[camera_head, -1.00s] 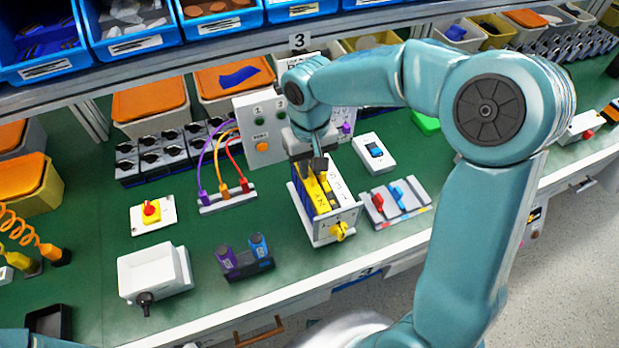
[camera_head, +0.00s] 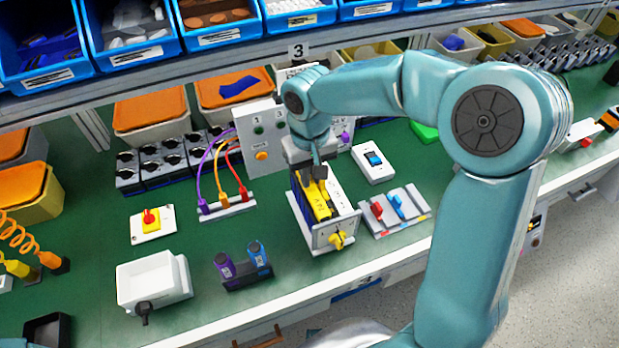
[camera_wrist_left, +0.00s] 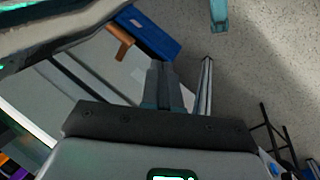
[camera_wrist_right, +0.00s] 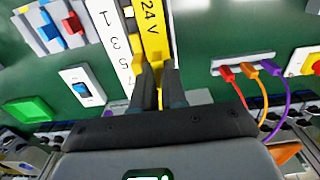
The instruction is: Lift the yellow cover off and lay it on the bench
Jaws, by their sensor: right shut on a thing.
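In the right wrist view the cover (camera_wrist_right: 153,35), marked "24 V", runs up from between the fingertips (camera_wrist_right: 158,75). A white labelled strip (camera_wrist_right: 108,35) lies beside it. I cannot tell whether the cover is clear of the box. My left gripper (camera_wrist_left: 166,85) shows only in the left wrist view, pointing over the floor, its fingers close together with nothing seen between them.
A switch with red and blue levers (camera_head: 395,210) stands close to the right of the box. A blue rocker switch (camera_head: 373,160) is behind it. Purple and blue plugs (camera_head: 243,265) stand front left. Bare green bench (camera_head: 90,235) shows farther left.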

